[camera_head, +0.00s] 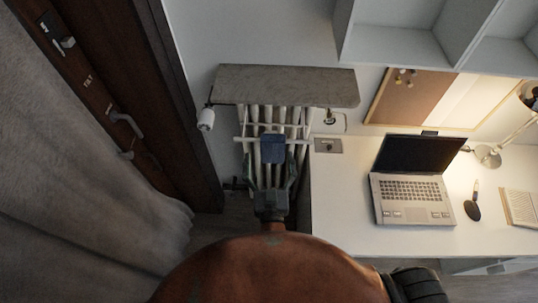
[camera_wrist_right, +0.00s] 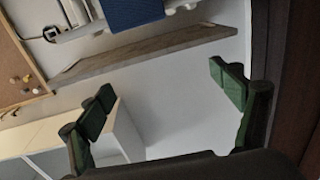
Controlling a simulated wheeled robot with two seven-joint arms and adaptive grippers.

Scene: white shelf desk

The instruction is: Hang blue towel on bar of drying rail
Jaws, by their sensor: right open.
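The blue towel (camera_head: 272,148) hangs on a bar of the white drying rail (camera_head: 300,138) in front of the radiator. The blue towel also shows at the top of the right wrist view (camera_wrist_right: 133,12), lying against the white rail (camera_wrist_right: 82,30). My right gripper (camera_head: 273,168) is just below the towel in the head view. In the right wrist view my right gripper (camera_wrist_right: 165,88) has its green-padded fingers wide apart, with nothing between them and the towel beyond. How the towel's back side hangs is hidden. My left gripper is not in view.
A grey-brown shelf (camera_head: 285,85) sits above the radiator (camera_head: 252,180). A curtain (camera_head: 80,180) and dark door frame (camera_head: 180,110) bound the left side.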

